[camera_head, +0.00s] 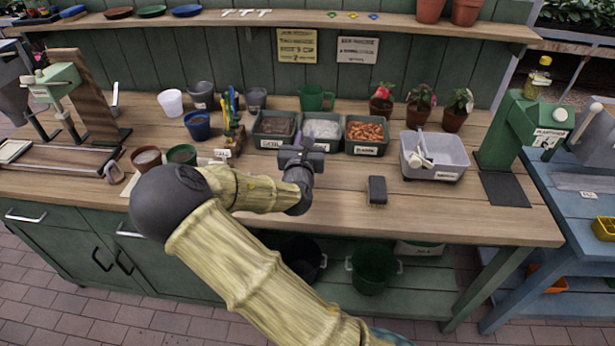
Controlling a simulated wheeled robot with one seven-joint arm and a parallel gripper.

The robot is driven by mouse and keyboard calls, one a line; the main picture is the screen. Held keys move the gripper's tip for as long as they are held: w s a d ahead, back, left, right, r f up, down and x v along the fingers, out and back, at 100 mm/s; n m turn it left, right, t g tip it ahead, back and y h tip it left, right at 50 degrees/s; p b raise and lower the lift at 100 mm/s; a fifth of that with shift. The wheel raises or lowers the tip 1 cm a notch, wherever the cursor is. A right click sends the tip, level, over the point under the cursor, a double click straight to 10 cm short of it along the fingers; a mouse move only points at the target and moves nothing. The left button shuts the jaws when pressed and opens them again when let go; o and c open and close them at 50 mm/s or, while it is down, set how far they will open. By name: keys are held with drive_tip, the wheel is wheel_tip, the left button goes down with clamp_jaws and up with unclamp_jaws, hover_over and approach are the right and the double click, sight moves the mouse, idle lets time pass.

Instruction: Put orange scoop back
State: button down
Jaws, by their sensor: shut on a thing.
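My gripper (303,158) is over the middle of the wooden workbench (330,212), in front of the bins. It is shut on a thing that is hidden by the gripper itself. I cannot make out an orange scoop. A holder (233,138) with upright coloured handles, blue, yellow and green among them, stands left of the bins. Three labelled bins stand in a row: dark soil (275,126), white grains (322,129) and orange-brown chips (367,133).
A grey tub (436,160) with a white tool stands to the right of the bins. A dark block (377,190) lies in front. The front right benchtop is clear.

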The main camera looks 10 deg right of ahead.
wheel_tip(320, 180, down, 6)
drive_tip(key=shift+f, duration=0.15)
drive_tip(key=shift+f, duration=0.1)
drive_tip(key=shift+f, duration=1.75)
drive_tip(key=shift+f, duration=0.2)
drive_tip(key=c, duration=1.4)
unclamp_jaws()
drive_tip(key=shift+o, duration=0.2)
